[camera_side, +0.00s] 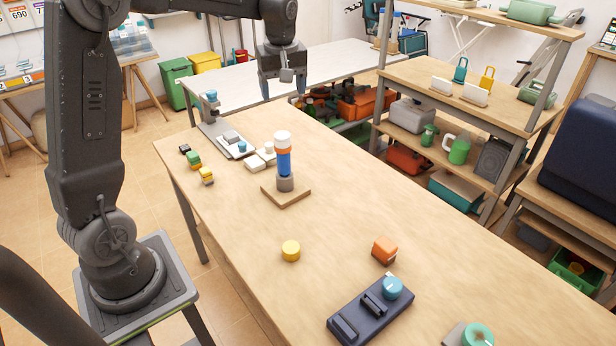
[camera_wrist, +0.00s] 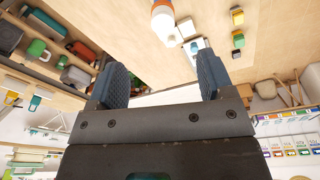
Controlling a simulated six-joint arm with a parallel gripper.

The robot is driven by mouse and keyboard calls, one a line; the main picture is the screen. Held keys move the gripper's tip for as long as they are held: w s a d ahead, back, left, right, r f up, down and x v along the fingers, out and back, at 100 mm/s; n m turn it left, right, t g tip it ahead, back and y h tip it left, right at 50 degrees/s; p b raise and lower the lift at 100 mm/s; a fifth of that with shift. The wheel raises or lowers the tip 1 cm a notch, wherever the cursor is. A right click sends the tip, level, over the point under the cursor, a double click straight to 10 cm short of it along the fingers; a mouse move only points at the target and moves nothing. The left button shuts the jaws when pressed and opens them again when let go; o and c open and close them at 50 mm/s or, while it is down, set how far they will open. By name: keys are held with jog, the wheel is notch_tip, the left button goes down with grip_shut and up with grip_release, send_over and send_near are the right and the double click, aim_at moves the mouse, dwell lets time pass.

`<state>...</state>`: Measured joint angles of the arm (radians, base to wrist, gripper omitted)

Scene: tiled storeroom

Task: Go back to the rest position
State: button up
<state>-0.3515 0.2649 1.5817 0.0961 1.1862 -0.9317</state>
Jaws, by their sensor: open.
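My gripper (camera_side: 283,86) is raised above the far part of the wooden table (camera_side: 340,190), beyond the stack. Its fingers are apart with nothing between them. In the wrist view my gripper (camera_wrist: 161,76) also shows two spread, empty fingers. The stack (camera_side: 283,160) stands upright on a square wooden board (camera_side: 272,196), with a grey base, blue body, orange band and white top. The stack's orange and white end also shows at the top of the wrist view (camera_wrist: 163,22), clear of the fingers.
A yellow cylinder (camera_side: 291,250), an orange block (camera_side: 384,249) and a dark tray (camera_side: 366,325) bearing a blue disc (camera_side: 392,287) lie on the near table. Small coloured blocks (camera_side: 206,176) sit at the left edge. Shelving (camera_side: 470,100) stands right. The table's middle right is clear.

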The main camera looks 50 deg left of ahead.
jog(key=s+d+r+m+t, duration=0.35)
jog(key=s+d+m, duration=0.35)
jog(key=s+d, duration=0.4)
jog(key=s+d+f+m, duration=0.1)
jog(key=s+d+m, duration=0.2)
jog(key=s, duration=0.2)
jog(key=s+d+f+m+t+h, duration=0.1)
jog(key=s+d+f+m, duration=0.1)
jog(key=s, duration=0.4)
jog(key=shift+s+d+m, duration=0.3)
jog(key=shift+d+m, duration=0.25)
jog(key=shift+m, duration=0.65)
